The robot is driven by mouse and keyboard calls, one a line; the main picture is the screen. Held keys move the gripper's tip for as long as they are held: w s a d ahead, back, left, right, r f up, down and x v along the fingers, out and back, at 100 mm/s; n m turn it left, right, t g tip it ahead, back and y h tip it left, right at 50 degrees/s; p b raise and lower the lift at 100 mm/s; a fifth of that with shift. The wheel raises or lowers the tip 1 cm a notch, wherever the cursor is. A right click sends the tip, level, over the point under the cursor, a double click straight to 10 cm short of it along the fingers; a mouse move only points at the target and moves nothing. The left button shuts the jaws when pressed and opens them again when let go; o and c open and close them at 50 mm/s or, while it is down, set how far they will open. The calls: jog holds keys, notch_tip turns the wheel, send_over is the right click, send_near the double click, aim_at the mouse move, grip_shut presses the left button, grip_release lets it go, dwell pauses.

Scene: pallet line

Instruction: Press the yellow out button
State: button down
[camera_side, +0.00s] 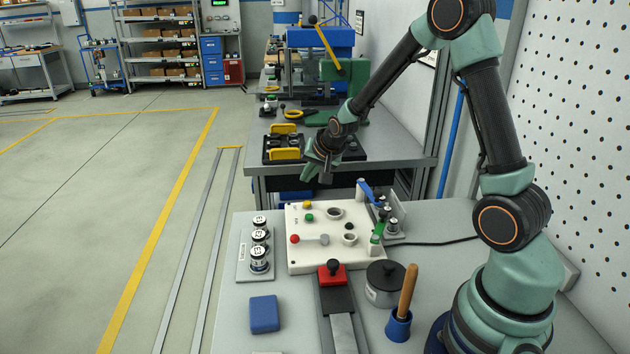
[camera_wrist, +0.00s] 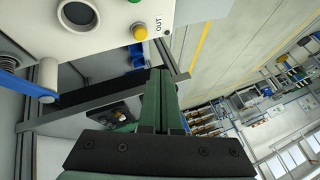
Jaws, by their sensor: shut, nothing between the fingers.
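The white control box (camera_side: 325,258) stands on the grey bench. Its yellow button (camera_side: 307,204) is near the back left corner, with a green button (camera_side: 309,217) just in front of it. In the wrist view the yellow out button (camera_wrist: 140,32) shows at the top, beside the label "OUT". My gripper (camera_side: 318,176) hangs above and behind the box's back edge in the side view, apart from the button. Its fingers (camera_wrist: 162,75) are shut with nothing between them, and in the wrist view their tips lie below the yellow button.
A red button (camera_side: 294,239) and round sockets share the box. A blue-handled lever (camera_side: 367,191) stands at its right rear. Stamped cylinders (camera_side: 259,238) stand in a rack at left. A red block with a black knob (camera_side: 332,273) and a dark pot (camera_side: 385,284) are in front.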

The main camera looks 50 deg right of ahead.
aim_at(307, 204)
jog(key=shift+f, duration=2.3)
jog(key=shift+f, duration=0.1)
jog(key=shift+a+f, duration=0.15)
jog(key=shift+f, duration=0.2)
jog(key=shift+f, duration=0.55)
dwell(1.1)
jog(key=shift+r, duration=0.95)
jog(key=shift+r, duration=0.1)
jog(key=shift+r, duration=2.45)
